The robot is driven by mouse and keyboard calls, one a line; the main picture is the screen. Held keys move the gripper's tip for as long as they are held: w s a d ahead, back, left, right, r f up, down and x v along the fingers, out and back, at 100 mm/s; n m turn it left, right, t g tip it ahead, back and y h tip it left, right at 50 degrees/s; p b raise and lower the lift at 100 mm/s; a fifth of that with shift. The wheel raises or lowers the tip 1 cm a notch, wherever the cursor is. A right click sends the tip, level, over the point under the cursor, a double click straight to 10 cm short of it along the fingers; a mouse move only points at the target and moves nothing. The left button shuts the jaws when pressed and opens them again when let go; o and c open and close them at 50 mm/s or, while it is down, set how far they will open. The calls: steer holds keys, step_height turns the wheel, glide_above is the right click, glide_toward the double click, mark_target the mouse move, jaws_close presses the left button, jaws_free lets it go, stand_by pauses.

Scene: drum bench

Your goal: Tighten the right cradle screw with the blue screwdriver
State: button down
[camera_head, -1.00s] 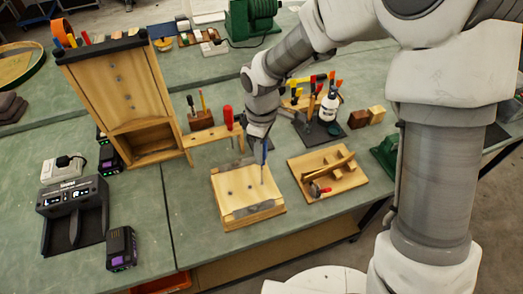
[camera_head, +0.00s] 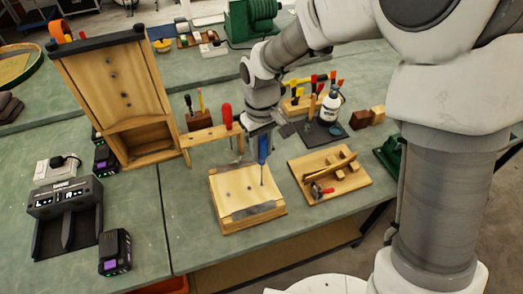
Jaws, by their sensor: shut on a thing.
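The blue screwdriver (camera_head: 263,149) stands near upright, its handle below my gripper and its thin shaft pointing down to the right part of a light wooden block (camera_head: 232,187). My gripper (camera_head: 261,131) is shut on the top of the handle. The block has grey strips along its front and back edges and small dark spots on its top. The tip meets or nearly meets the block near its right side; the right cradle screw is too small to make out there, and I cannot tell whether the tip sits in it.
A wooden rack with a red-handled tool (camera_head: 227,117) stands behind the block. A wooden board (camera_head: 344,186) with a red-handled clamp lies to the right. A tall wooden case (camera_head: 112,84), a charger (camera_head: 65,205) and a battery (camera_head: 115,251) are on the left. Bare green bench lies before the block.

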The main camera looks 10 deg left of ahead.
steer(key=shift+m, duration=1.2)
